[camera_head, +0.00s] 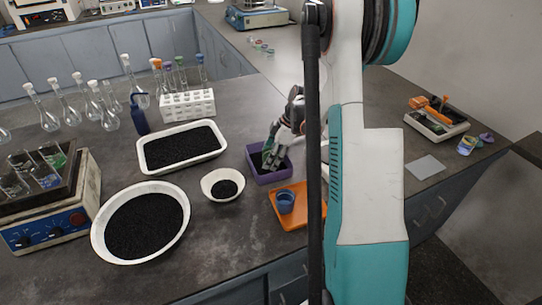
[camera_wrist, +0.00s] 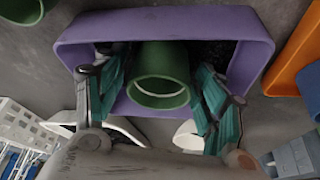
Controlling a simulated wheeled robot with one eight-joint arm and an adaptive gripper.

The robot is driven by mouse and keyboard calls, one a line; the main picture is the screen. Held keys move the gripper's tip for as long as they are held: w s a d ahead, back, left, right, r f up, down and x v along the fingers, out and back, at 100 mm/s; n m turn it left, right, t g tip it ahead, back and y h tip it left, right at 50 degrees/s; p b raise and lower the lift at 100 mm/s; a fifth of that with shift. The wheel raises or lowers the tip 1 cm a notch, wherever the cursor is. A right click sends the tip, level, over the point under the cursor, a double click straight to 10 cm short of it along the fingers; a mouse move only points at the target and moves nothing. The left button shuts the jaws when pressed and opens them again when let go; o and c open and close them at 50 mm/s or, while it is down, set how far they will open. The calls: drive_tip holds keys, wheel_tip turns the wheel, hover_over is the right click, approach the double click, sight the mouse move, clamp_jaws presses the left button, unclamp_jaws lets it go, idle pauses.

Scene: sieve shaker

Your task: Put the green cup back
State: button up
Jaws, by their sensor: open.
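The green cup (camera_wrist: 160,82) sits at the purple box (camera_wrist: 180,20) in the wrist view, with its round rim facing the camera. My gripper (camera_wrist: 162,92) is open, with one teal-padded finger on each side of the cup. I cannot tell whether either finger touches it. In the head view my gripper (camera_head: 273,155) reaches down into the purple box (camera_head: 266,178), and the cup cannot be made out there. A second green round thing (camera_wrist: 20,8) is cut off at the wrist view's top left corner.
An orange tray (camera_head: 277,212) holding a blue cup (camera_head: 286,202) stands close to the purple box. A small white bowl (camera_head: 208,187), a large round bowl (camera_head: 103,240) and a white tray (camera_head: 146,160), all with black grains, lie left. A tube rack (camera_head: 188,105) stands behind.

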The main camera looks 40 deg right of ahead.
drive_tip(key=p+v, duration=0.4)
drive_tip(key=v, duration=0.8)
drive_tip(key=shift+r, duration=0.1)
drive_tip(key=a+r+m+t+h+p, duration=0.1)
drive_tip(key=a+r+t+h, duration=0.15)
drive_tip(key=a+r, duration=0.7)
drive_tip(key=a+r+m+t+h+p, duration=0.1)
drive_tip(key=a+r+h, duration=0.2)
drive_tip(key=a+r, duration=0.65)
drive_tip(key=s+a+f+m+y+b, duration=0.1)
drive_tip(key=s+a+f+m, duration=0.1)
drive_tip(key=s+a+m, duration=0.2)
drive_tip(key=s+a+f+m+y+b, duration=0.1)
drive_tip(key=s+a+f+m, duration=0.2)
drive_tip(key=s+a, duration=0.5)
drive_tip(key=s+m+t, duration=0.1)
drive_tip(key=s, duration=0.3)
drive_tip(key=shift+s, duration=0.3)
